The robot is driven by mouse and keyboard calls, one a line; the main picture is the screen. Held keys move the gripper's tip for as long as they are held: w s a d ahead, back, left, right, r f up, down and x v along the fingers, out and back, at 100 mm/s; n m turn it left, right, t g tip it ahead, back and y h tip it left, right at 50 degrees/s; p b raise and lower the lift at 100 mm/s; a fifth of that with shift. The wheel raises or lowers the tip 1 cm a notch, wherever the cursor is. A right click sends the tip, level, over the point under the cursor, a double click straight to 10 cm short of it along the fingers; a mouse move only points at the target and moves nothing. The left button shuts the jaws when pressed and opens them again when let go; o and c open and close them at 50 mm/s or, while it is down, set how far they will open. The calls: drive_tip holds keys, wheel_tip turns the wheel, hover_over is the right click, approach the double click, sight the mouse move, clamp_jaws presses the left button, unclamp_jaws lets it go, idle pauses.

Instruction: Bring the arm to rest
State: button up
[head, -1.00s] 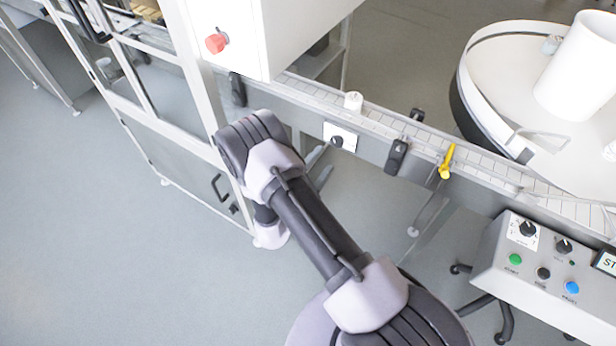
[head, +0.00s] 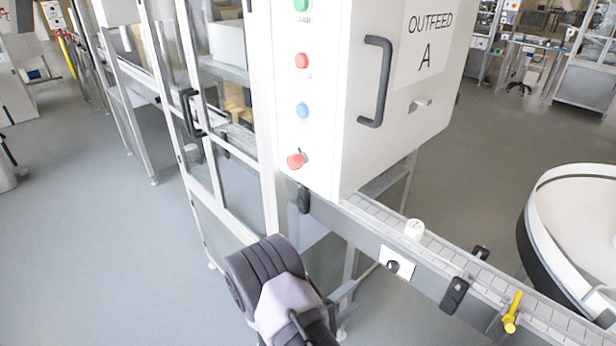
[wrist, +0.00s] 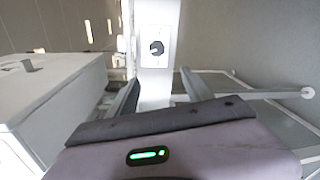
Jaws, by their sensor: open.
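My arm shows at the bottom of the head view, its dark and pale joint beside the conveyor's near side. In the wrist view my gripper (wrist: 160,92) is open, its two grey fingers apart with nothing held between them. Beyond the fingers stands a white plate with a black knob (wrist: 157,48), which also shows on the conveyor side in the head view (head: 393,266). In the head view the gripper is largely hidden behind my arm.
The white outfeed cabinet (head: 385,110) with buttons and a handle stands over the conveyor (head: 450,262). A yellow lever (head: 512,314) and the round white table (head: 575,235) are at right. Floor at left is clear.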

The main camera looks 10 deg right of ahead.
drive_tip(key=w+a+r+m+y, duration=0.3)
drive_tip(key=w+r+m+y, duration=0.3)
drive_tip(key=w+r+m, duration=0.2)
drive_tip(key=s+a+r+m+y+b, duration=0.1)
drive_tip(key=a+r+m+y, duration=0.15)
drive_tip(key=r, duration=0.35)
drive_tip(key=s+a+r+m+y+b, duration=0.1)
drive_tip(key=a+r+y, duration=0.25)
drive_tip(key=r, duration=0.35)
drive_tip(key=s+d+r+m+g+y, duration=0.1)
drive_tip(key=s+r, duration=0.1)
drive_tip(key=s, duration=0.7)
drive_tip(key=s+d+r+m+g+y, duration=0.1)
drive_tip(key=s+r+g, duration=0.1)
drive_tip(key=s, duration=0.8)
drive_tip(key=s+d+r+m+g+y+b, duration=0.1)
drive_tip(key=s+r, duration=0.1)
drive_tip(key=s, duration=0.7)
drive_tip(key=shift+s+r+m, duration=0.25)
drive_tip(key=shift+r+m, duration=0.05)
drive_tip(key=shift+m, duration=0.05)
